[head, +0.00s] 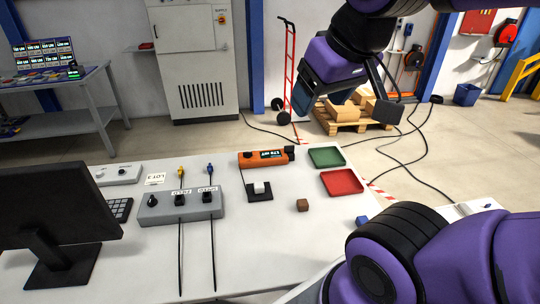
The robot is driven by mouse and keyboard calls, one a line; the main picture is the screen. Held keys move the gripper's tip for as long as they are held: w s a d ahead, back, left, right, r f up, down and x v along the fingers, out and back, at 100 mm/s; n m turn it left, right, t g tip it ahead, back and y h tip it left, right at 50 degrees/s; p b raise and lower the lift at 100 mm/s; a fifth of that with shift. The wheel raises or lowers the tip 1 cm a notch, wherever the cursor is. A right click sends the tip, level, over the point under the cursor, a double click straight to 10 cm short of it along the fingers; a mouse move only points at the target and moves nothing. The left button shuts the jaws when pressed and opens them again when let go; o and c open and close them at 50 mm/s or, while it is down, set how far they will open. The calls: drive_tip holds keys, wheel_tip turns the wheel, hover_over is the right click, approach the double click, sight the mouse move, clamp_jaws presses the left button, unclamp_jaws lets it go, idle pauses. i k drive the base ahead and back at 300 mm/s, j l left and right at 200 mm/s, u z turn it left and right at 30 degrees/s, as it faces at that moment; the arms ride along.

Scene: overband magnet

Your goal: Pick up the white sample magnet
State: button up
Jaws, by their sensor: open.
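A small white block (259,187), which looks like the white sample magnet, sits on a black pad (257,196) near the middle of the table. My gripper (346,94) is in the air at the upper right, well above and to the right of the white block. Its dark fingers are spread apart, and I see nothing held between them.
An orange meter (266,158) lies behind the white block. A green tray (327,158) and a red tray (342,182) lie to its right. A brown cube (302,204) and a blue cube (362,220) are nearer. A grey switch box (181,206) and a monitor (50,215) stand left.

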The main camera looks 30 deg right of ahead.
sight(259, 188)
drive_tip(key=i+j+z, duration=0.1)
drive_tip(key=j+z, duration=0.65)
